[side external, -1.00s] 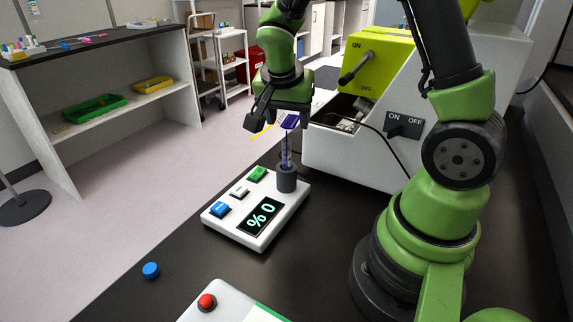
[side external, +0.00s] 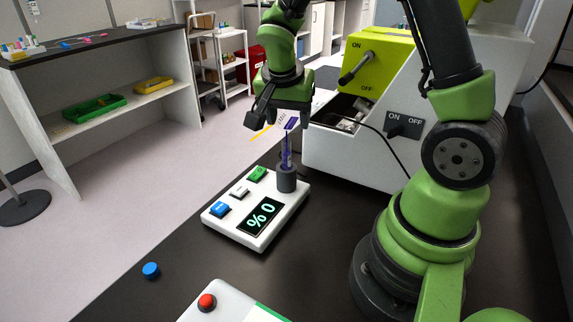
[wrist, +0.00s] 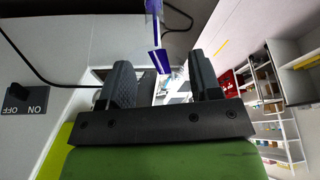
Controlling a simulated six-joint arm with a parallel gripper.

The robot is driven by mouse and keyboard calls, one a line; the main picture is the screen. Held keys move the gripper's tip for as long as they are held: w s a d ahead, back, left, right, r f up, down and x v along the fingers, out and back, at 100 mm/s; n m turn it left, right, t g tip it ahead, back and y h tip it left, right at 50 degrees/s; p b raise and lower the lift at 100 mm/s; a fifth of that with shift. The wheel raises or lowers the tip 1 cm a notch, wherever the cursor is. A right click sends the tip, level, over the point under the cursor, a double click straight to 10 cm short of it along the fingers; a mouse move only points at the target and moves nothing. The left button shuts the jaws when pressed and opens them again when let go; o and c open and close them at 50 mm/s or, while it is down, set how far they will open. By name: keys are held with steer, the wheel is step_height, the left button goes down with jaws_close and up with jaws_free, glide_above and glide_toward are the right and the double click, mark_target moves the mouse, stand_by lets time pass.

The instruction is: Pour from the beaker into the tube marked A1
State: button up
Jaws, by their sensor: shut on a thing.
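My gripper (side external: 279,115) is shut on the clear beaker (side external: 291,122), which has dark markings and purple liquid at its lower right. The beaker is tilted above a slim clear tube (side external: 286,158). The tube stands upright in a grey holder (side external: 286,179) on the white device. Purple shows from below the beaker down into the tube; where stream ends and filling begins is unclear. No A1 mark is legible. In the wrist view, purple liquid (wrist: 161,61) shows between my gripper's fingers (wrist: 163,78); the clear beaker walls are hard to make out.
The white device (side external: 250,238) has a display reading "% 0" and blue, white and green buttons. A blue cap (side external: 151,270) lies on the dark bench. A large white machine with a yellow-green ON/OFF panel (side external: 378,62) stands close on the right. The bench's front left is mostly clear.

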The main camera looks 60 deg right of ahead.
steer(key=shift+w+d+f+g+y, duration=0.1)
steer(key=shift+d+g+y, duration=0.15)
steer(key=shift+y, duration=0.65)
steer(key=shift+w+d+f+g+y, duration=0.1)
steer(key=shift+d+g+y, duration=0.15)
steer(key=shift+y, duration=0.65)
steer(key=y, duration=0.3)
steer(key=shift+d+f+g, duration=0.1)
steer(key=shift+d+g, duration=0.15)
steer(key=shift+g, duration=0.15)
steer(key=r+y, duration=0.1)
steer(key=y, duration=0.1)
steer(key=shift+d+r+g+y, duration=0.15)
steer(key=shift+r+g+y, duration=0.55)
steer(key=shift+r+y, duration=0.7)
steer(key=shift+y, duration=0.5)
steer(key=shift+f+g+y, duration=0.3)
steer(key=shift+g+y, duration=0.1)
steer(key=shift+y, duration=1.8)
